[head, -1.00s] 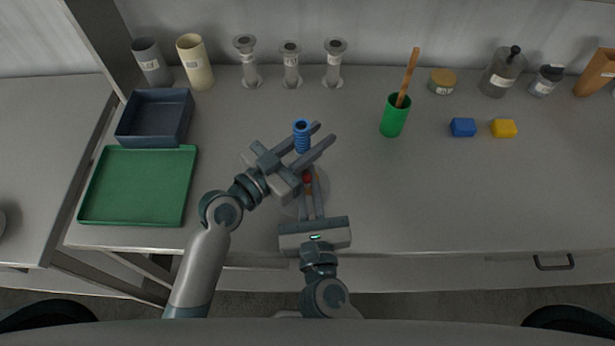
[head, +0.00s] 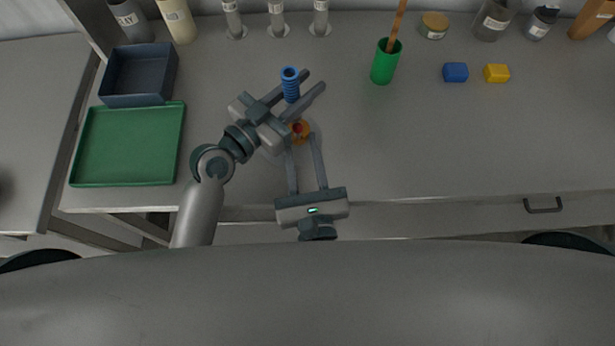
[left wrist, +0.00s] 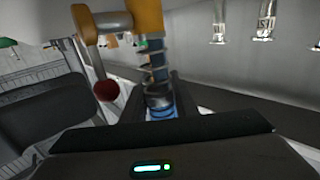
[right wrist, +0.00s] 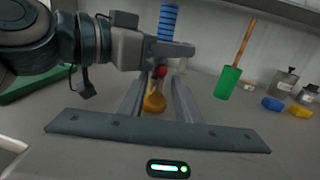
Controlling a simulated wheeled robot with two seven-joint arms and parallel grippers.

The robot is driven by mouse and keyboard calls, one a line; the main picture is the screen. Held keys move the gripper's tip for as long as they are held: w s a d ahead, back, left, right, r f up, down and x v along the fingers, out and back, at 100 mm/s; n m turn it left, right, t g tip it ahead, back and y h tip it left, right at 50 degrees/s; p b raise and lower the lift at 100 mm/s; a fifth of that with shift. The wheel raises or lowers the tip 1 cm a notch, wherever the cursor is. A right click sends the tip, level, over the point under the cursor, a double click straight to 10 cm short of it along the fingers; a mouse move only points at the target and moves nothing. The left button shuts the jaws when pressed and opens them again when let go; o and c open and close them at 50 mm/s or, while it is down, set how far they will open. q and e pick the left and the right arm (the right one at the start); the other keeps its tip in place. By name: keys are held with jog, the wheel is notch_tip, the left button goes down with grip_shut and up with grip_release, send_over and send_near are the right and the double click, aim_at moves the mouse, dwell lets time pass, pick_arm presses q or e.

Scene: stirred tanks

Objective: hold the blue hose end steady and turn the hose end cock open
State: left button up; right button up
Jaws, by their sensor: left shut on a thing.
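The blue ribbed hose end (head: 290,86) stands upright on the table in the head view, and it also shows in the right wrist view (right wrist: 168,22). My left gripper (head: 314,80) is shut on it, with one finger on each side. The orange cock (head: 304,130) sits just in front, partly hidden by my left gripper; its red knob (right wrist: 160,71) shows in the right wrist view.
A green cup (head: 383,66) with a wooden stick stands to the right, beside a blue block (head: 455,72) and a yellow block (head: 497,73). A green tray (head: 128,150) and a dark bin (head: 138,100) are at left. The right front table is clear.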

pick_arm(q)
jog(key=shift+f, duration=0.1)
pick_arm(e)
jog(key=s+d, duration=0.1)
jog(key=s, duration=0.6)
jog(key=shift+s, duration=0.25)
dwell(0.4)
pick_arm(q)
jog(key=o, duration=1.2)
jog(key=shift+a, duration=0.1)
jog(key=v, duration=1.2)
